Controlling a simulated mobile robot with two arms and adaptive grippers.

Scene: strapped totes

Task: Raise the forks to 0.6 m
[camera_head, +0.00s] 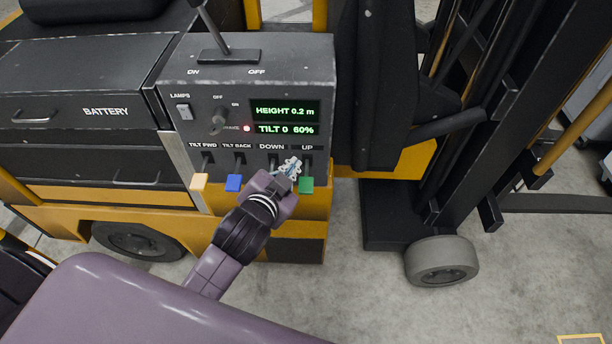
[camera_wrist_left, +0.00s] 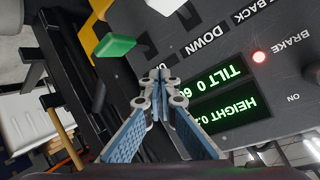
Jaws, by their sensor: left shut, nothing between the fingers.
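The control panel (camera_head: 180,75) has a display (camera_head: 285,112) reading HEIGHT 0.2 m and TILT 0 60%. Under the UP label, at the right end of the lever row, is the green-tipped lever (camera_head: 306,185). My left gripper (camera_head: 290,166) is shut and empty in front of the panel, just left of the green tip, covering the DOWN lever's tip. In the left wrist view the closed fingertips (camera_wrist_left: 155,76) are close to the panel face, beside the green tip (camera_wrist_left: 115,46) and apart from it. The forks are not clearly visible. My right gripper is not in view.
A red brake light (camera_head: 247,128) is lit beside the display. The dark mast (camera_head: 530,90) and a grey wheel (camera_head: 441,261) stand at the right. Bare floor lies in front.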

